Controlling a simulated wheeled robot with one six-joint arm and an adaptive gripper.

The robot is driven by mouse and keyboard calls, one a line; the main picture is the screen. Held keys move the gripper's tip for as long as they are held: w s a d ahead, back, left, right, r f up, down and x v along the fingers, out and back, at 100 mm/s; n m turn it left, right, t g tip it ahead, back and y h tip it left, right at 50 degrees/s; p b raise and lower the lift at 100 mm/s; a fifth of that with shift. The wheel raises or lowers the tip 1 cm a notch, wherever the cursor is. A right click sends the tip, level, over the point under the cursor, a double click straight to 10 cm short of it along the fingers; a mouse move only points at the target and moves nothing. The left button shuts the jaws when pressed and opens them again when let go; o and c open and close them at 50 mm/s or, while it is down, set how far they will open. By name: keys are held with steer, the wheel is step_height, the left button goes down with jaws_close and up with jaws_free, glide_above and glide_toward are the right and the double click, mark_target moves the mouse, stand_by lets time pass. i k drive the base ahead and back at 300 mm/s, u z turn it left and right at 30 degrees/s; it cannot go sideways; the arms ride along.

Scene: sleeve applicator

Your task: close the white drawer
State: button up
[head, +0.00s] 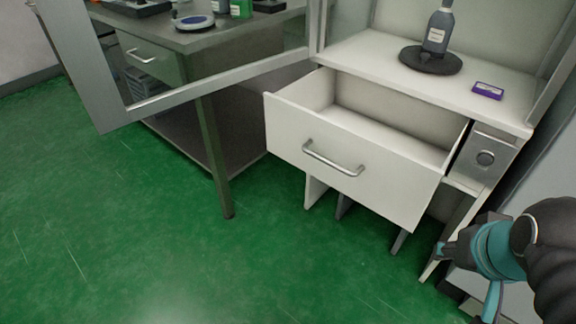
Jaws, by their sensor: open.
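The white drawer (352,155) is pulled well out of the white cabinet under the work surface. Its front faces the lower left and carries a silver bar handle (333,158). The inside that shows looks empty. My gripper (462,275) is at the lower right, below and to the right of the drawer front. It appears apart from the drawer and the handle. It is open and holds nothing that I can see. The dark and teal wrist hides part of it.
A glass-paned door (205,98) with a grey frame stands open left of the drawer. A grey bottle (437,32) on a black round base (430,61) and a purple box (488,91) sit above the drawer. A metal table (218,40) stands behind the door. Green floor is clear at left.

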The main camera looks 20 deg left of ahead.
mark_target(389, 150)
steer(key=u, duration=2.25)
steer(key=k, duration=0.8)
steer(key=z, duration=1.05)
steer(key=i, duration=0.95)
steer(key=z, duration=0.1)
steer(key=k, duration=0.4)
steer(key=u, duration=0.85)
steer(key=i, duration=0.4)
steer(key=z, duration=0.85)
